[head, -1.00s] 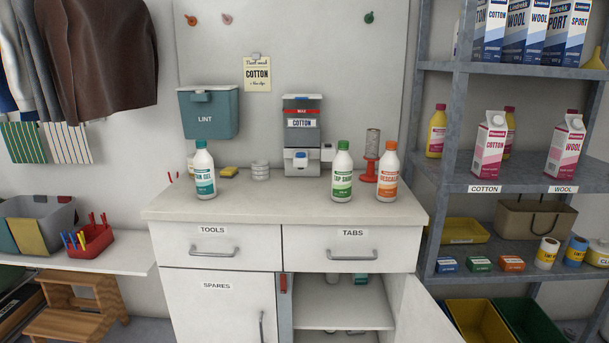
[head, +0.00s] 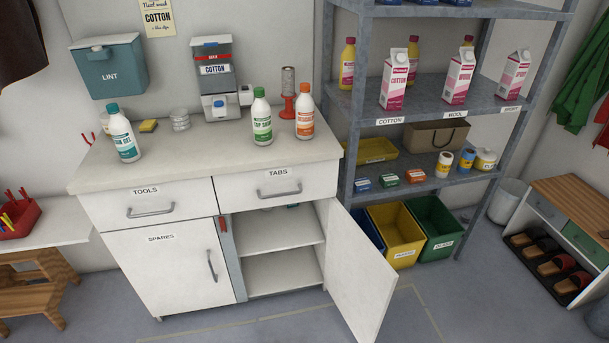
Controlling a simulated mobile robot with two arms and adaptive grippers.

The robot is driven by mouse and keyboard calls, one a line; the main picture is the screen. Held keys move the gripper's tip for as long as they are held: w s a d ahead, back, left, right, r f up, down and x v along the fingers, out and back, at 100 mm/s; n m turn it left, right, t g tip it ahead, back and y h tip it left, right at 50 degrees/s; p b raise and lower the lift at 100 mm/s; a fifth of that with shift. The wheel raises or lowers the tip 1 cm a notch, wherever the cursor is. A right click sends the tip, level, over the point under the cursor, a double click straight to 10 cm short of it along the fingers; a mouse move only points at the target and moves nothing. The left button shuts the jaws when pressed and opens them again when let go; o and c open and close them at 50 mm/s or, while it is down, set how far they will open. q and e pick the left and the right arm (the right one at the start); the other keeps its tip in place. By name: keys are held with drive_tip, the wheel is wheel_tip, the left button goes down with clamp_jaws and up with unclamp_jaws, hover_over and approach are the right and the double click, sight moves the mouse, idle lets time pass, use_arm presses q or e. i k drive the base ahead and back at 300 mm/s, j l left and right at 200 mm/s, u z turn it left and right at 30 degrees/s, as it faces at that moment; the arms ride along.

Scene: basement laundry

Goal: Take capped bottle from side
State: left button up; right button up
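Three white capped bottles stand on the cabinet's countertop (head: 200,157). The teal-capped bottle (head: 123,134) with a teal label is at the left. The green-capped bottle (head: 261,117) with a green label is right of the middle. The orange-capped bottle (head: 304,112) with an orange label is near the right end. All three stand apart from one another. Yellow bottles with red caps stand on the shelf unit; one (head: 347,64) is at its left end, others are partly hidden behind cartons. Neither of my grippers is in view.
The right cabinet door (head: 357,270) stands open, jutting out over the floor. Yellow (head: 395,235) and green (head: 436,228) bins sit under the shelves. The front counter strip is clear.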

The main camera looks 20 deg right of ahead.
sight(304, 104)
drive_tip(key=l+u, duration=0.2)
drive_tip(key=l, duration=0.5)
drive_tip(key=i+l+u, duration=0.15)
drive_tip(key=l, duration=0.55)
drive_tip(key=l+u, duration=0.2)
drive_tip(key=l, duration=0.45)
drive_tip(key=k+l+u, duration=0.2)
drive_tip(key=l, duration=0.5)
drive_tip(key=l+u, duration=0.2)
drive_tip(key=l, duration=0.5)
drive_tip(key=j, duration=0.35)
drive_tip(key=i, duration=0.05)
